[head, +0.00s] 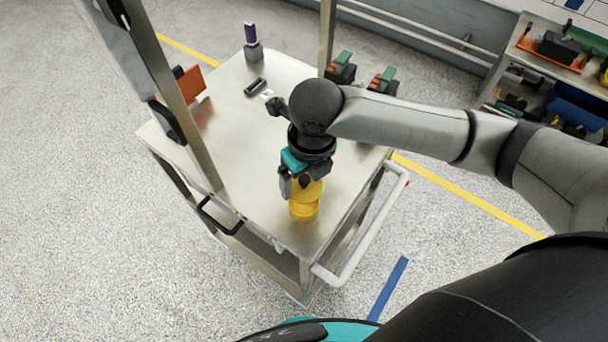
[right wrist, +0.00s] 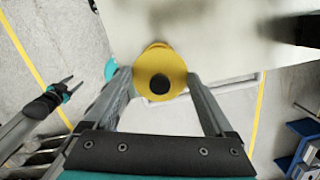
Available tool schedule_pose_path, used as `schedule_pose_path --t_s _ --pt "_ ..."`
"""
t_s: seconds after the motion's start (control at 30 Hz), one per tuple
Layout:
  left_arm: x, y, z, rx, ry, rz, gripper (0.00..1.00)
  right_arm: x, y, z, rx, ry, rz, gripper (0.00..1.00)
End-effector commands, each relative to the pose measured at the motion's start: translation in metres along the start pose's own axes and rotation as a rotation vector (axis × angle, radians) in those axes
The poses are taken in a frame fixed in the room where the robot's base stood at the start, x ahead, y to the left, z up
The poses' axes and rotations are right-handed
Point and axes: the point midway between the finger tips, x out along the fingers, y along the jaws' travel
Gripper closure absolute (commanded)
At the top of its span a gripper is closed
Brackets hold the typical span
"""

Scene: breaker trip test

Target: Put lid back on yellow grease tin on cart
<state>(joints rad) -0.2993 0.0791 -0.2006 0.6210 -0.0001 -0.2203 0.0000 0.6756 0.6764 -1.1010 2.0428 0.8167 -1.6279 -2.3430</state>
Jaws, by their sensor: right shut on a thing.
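The yellow grease tin (head: 304,211) stands upright on the metal cart (head: 230,140), near its front right corner. My right gripper (head: 302,184) is directly above it, shut on the yellow lid (head: 313,190). In the right wrist view the lid (right wrist: 174,72) is a round yellow disc with a black knob (right wrist: 160,84), between the two fingers. The lid hides most of the tin there. I cannot tell whether lid and tin touch. My left gripper (right wrist: 72,86) shows at the left of the right wrist view, fingers apart and empty, away from the tin.
A purple-topped item (head: 251,38) and a black cylinder (head: 255,86) are towards the cart's back. Green-and-black items (head: 342,68) stand by the rear post. An upright post (head: 175,95) rises at the left. A white handle (head: 368,232) runs along the right side.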

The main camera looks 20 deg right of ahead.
Motion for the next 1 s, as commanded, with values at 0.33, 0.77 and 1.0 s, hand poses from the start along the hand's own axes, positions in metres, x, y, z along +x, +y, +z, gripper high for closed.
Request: schedule_pose_path --t_s 0.33,0.77,1.0 --pt "0.038 0.0 0.004 0.0 -0.001 -0.001 0.5 0.031 0.001 -0.004 0.0 -0.001 0.001 0.65" --pt "0.049 0.0 0.005 -0.001 -0.001 -0.001 0.5 0.054 0.0 -0.007 0.001 0.001 0.001 0.65" --pt "0.048 0.0 0.005 -0.001 -0.002 -0.001 0.5 0.053 0.0 -0.007 0.002 0.001 0.001 0.65"
